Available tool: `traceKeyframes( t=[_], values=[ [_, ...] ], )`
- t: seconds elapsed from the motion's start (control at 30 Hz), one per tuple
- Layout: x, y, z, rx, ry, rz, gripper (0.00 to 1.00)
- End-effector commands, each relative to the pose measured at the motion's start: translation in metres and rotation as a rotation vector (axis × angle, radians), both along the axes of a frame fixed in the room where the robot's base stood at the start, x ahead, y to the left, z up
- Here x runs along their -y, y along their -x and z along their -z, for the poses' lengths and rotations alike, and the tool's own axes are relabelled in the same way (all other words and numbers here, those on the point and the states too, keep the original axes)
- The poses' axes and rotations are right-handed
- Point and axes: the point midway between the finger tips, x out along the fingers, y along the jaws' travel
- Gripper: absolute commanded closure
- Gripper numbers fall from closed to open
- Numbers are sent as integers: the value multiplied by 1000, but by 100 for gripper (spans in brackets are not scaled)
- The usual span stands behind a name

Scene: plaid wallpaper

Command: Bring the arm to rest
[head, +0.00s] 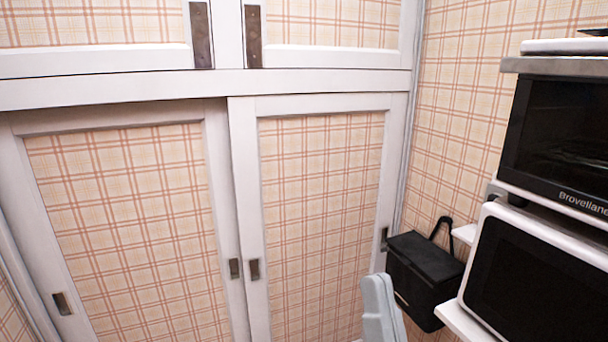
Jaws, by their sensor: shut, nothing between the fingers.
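A pale grey, rounded piece of my arm (381,308) rises into the head view at the bottom edge, right of the middle. The rest of my arm is out of the picture. My gripper is not in view, so its fingers and what is near them cannot be seen. The visible arm piece appears in front of the lower right cupboard door and just left of a black bag (425,275). I cannot tell how far it is from either.
White-framed sliding doors with plaid panels, one left (125,220) and one right (320,200), look closed. At the right, a black oven (560,135) sits above a white microwave (540,265) on a white shelf (462,322). The black bag is beside the shelf.

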Motion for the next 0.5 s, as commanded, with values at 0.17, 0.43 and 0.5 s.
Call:
traceKeyframes(
  t=[0.17, 0.43, 0.5],
  values=[
    [20, 22, 70, -172, 177, 80, 100],
    [55, 73, 161, -439, 387, 179, 100],
    [64, 90, 180, -509, 431, 200, 100]
  ],
)
